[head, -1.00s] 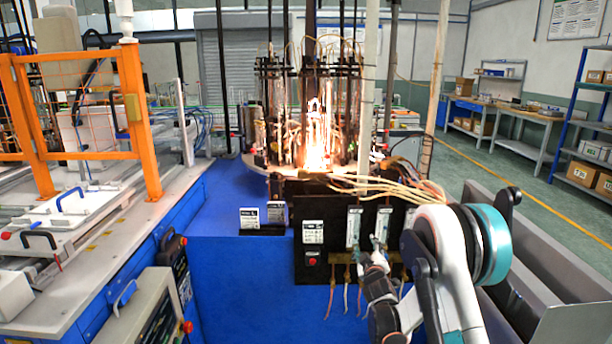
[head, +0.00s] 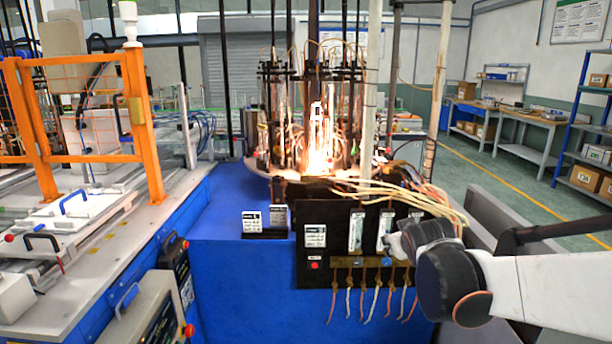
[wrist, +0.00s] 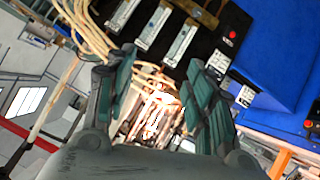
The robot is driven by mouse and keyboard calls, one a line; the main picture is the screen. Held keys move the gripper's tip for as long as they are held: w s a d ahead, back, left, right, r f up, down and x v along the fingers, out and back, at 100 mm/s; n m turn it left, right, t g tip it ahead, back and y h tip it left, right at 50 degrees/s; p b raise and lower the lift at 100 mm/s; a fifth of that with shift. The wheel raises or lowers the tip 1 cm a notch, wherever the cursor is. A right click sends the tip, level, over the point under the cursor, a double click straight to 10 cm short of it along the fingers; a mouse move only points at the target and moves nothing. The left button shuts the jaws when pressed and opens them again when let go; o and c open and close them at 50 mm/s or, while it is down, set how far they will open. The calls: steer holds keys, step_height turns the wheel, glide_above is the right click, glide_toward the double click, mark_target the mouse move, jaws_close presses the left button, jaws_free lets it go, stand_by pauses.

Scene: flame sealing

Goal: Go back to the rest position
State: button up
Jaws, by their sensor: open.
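My gripper (head: 394,243) is at the right front of the flame sealing machine, close to the right end of its black control panel (head: 329,266) in the head view. In the wrist view, the two dark green fingers of my gripper (wrist: 160,88) stand wide apart with nothing between them. The bright flames and glass tubes (wrist: 150,118) show in the gap beyond the fingers. My white arm reaches in from the right edge of the head view. I cannot tell whether the gripper touches the panel.
Flames (head: 319,150) burn among glass tubes on the round machine. Pale hoses (head: 400,192) run over the panel, and thin tubes hang below it. A blue bench (head: 235,270) is in front. An orange guard frame (head: 140,125) stands left. The floor (head: 500,180) at the right is open.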

steer(key=s+a+f+m+g+y, duration=0.1)
steer(key=s+f+g, duration=0.1)
steer(key=s, duration=1.3)
steer(key=s+a+f+m+g, duration=0.1)
steer(key=s+a+f+g, duration=0.1)
steer(key=s, duration=1.3)
steer(key=shift+a+m+y, duration=0.2)
steer(key=shift+m+y, duration=0.2)
steer(key=shift+w, duration=0.1)
